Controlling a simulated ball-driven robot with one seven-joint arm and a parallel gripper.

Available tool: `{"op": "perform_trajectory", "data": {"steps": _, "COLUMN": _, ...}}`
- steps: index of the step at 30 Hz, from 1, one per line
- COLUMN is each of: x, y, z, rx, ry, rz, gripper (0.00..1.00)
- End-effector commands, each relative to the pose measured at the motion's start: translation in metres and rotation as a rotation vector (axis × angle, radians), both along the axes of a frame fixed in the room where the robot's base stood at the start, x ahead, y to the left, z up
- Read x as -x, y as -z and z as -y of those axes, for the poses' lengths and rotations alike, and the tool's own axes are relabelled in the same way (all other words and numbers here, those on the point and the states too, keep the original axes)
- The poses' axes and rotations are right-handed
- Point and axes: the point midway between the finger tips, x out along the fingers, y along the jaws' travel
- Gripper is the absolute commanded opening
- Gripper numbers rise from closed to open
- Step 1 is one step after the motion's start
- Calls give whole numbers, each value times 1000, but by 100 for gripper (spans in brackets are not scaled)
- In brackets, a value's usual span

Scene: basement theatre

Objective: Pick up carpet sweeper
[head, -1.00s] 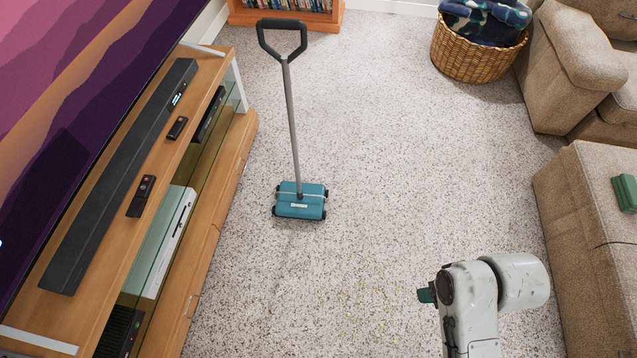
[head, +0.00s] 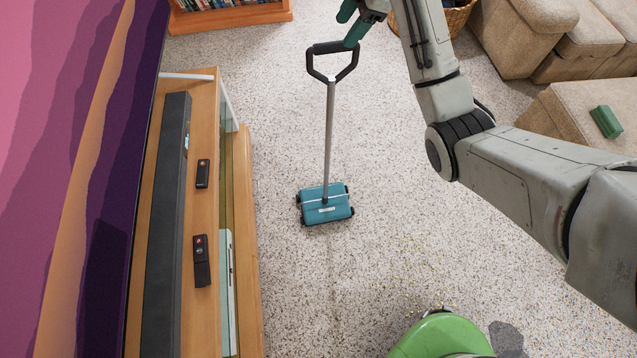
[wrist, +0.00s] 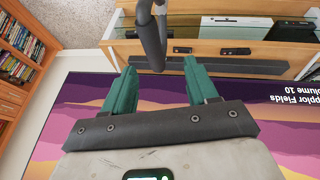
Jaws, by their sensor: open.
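The carpet sweeper stands upright on the speckled carpet, with a teal head (head: 325,205), a grey pole (head: 329,130) and a black looped handle (head: 347,72) at the top. In the wrist view my gripper (wrist: 160,66) is open and the black handle (wrist: 152,42) shows between the two fingertips, apart from both. How deep it sits between them is hard to tell.
A wooden TV stand (head: 245,240) with a soundbar (head: 167,220) and two remotes is on the left. A wicker basket (head: 455,18), a beige sofa (head: 525,35) and an ottoman (head: 560,125) are on the right. A bookshelf (head: 235,16) is behind.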

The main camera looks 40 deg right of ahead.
Motion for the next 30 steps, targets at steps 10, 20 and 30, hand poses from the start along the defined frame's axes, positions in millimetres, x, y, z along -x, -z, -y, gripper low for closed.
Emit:
{"op": "perform_trajectory", "data": {"steps": 10, "x": -16, "y": 41, "z": -9, "rx": 2, "ry": -4, "rz": -2, "gripper": 58}}
{"op": "perform_trajectory", "data": {"steps": 20, "x": -30, "y": 66, "z": -11, "rx": 2, "ry": -3, "rz": -4, "gripper": 58}}
{"op": "perform_trajectory", "data": {"steps": 30, "x": -42, "y": 94, "z": -16, "rx": 3, "ry": -1, "rz": 0, "gripper": 58}}
